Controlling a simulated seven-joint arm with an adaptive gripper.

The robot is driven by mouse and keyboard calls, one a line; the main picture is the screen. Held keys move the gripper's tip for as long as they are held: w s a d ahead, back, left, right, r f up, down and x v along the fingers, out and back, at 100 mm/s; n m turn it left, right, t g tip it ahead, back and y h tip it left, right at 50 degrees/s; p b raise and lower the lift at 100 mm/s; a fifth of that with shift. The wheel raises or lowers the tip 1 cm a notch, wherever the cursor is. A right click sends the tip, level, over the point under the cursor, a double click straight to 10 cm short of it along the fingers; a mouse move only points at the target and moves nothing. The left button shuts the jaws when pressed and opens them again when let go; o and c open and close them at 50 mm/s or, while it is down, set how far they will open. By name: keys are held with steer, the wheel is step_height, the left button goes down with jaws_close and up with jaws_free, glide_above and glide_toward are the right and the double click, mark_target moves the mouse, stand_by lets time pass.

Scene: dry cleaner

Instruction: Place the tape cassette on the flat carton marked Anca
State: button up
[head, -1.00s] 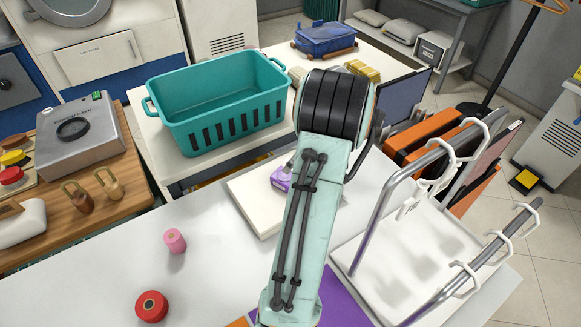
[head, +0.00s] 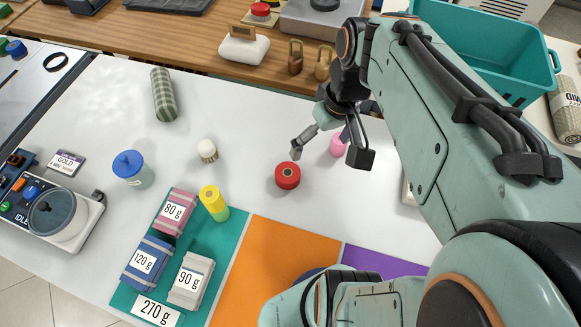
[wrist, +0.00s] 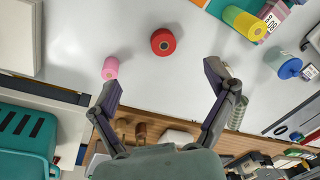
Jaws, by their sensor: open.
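My gripper (head: 328,154) is open and empty above the white table, near a red roll and a pink roll. Its two spread fingers also show in the wrist view (wrist: 161,80). I cannot make out a tape cassette in the current views. No Anca marking is readable. A flat white box (wrist: 19,38) lies at the upper left of the wrist view, cut off by the frame. In the head view my arm hides most of that area.
The red roll (head: 287,176) and pink roll (head: 338,145) stand near my gripper. A yellow-green cylinder (head: 214,203), weight-labelled bundles (head: 146,262), a blue-lidded jar (head: 132,169) and a scale (head: 58,215) are left. A teal basket (head: 480,50) stands behind my arm.

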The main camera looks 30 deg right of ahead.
steer(key=s+a+n+g, duration=0.1)
steer(key=s+a, duration=0.8)
steer(key=a, duration=0.1)
steer(key=shift+f+n, duration=0.3)
steer(key=shift+f, duration=0.15)
